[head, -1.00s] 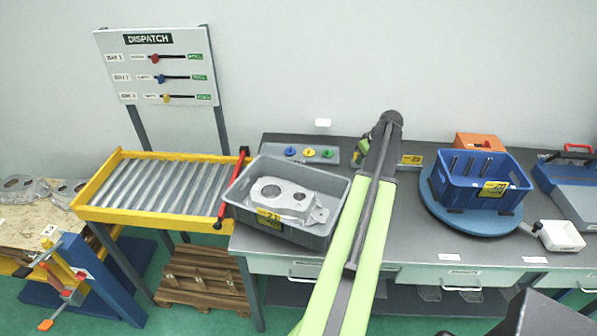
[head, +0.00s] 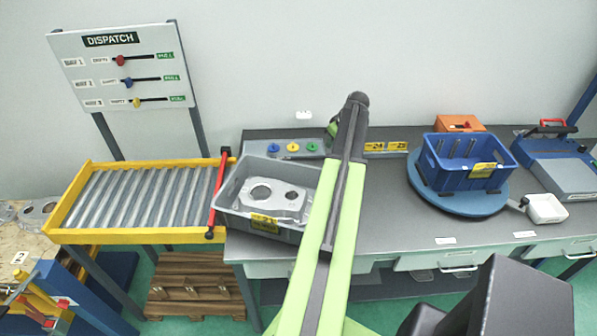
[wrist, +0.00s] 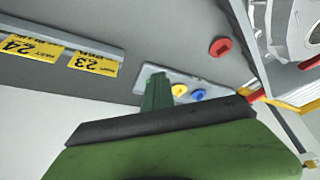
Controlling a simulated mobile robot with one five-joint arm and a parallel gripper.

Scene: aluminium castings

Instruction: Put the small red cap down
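The small red cap (wrist: 220,46) shows in the wrist view as a round red disc, apparently on the grey bench top, between the pale strip and the grey tote. I cannot find it in the head view. My gripper (wrist: 155,92) shows as dark green and black parts in the wrist view, apart from the red cap. In the head view, its green part (head: 333,128) is at the far end of my arm, near the back of the bench. No cap shows in its grip. Its finger gap is not clear.
The strip (head: 255,147) at the back holds blue, yellow and green discs. A grey tote (head: 228,208) with a casting stands in front. Bare bench lies between.

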